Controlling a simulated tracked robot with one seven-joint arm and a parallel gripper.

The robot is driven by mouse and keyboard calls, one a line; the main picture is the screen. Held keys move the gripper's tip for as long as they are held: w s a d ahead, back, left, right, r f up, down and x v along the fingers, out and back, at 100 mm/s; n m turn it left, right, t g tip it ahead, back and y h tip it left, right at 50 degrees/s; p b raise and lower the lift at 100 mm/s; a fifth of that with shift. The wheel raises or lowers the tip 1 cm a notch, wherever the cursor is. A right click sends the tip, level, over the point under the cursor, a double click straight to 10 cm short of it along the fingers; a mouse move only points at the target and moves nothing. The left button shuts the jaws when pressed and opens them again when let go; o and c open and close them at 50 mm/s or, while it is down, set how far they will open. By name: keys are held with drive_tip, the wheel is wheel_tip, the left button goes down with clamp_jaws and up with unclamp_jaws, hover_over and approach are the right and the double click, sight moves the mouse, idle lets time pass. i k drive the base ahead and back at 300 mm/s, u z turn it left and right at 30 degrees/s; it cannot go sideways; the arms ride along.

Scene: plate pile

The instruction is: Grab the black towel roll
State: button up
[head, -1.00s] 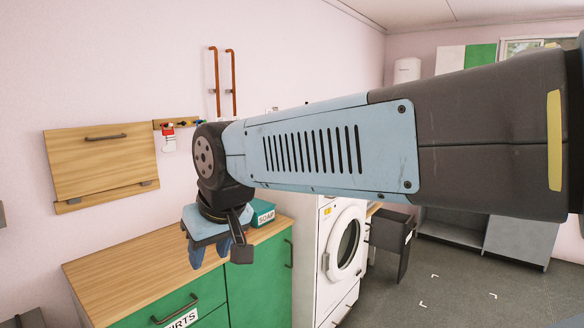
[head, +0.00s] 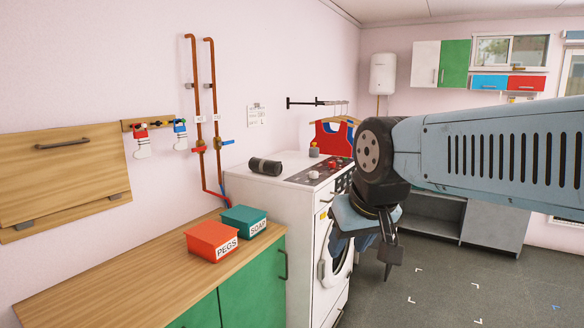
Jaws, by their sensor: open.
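The black towel roll (head: 265,166) lies on its side on top of the white washing machine (head: 262,200), near the back left of its top. My gripper (head: 372,252) hangs pointing down in front of the washing machine's door, to the right of and lower in the picture than the roll. It is open and apart from the roll. Its fingers are partly hidden behind its own blue body, and nothing shows in them.
A red PEGS box (head: 212,240) and a teal SOAP box (head: 244,221) stand on the wooden counter (head: 120,278). Copper pipes (head: 200,120) run down the wall behind. A grey pot (head: 313,150) and a hanging red garment (head: 333,138) are right of the roll.

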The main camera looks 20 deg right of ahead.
sight(266, 167)
drive_tip(key=z, duration=0.4)
drive_tip(key=k, duration=0.55)
drive_tip(key=z, duration=0.25)
drive_tip(key=i, duration=1.65)
drive_tip(key=u, duration=0.35)
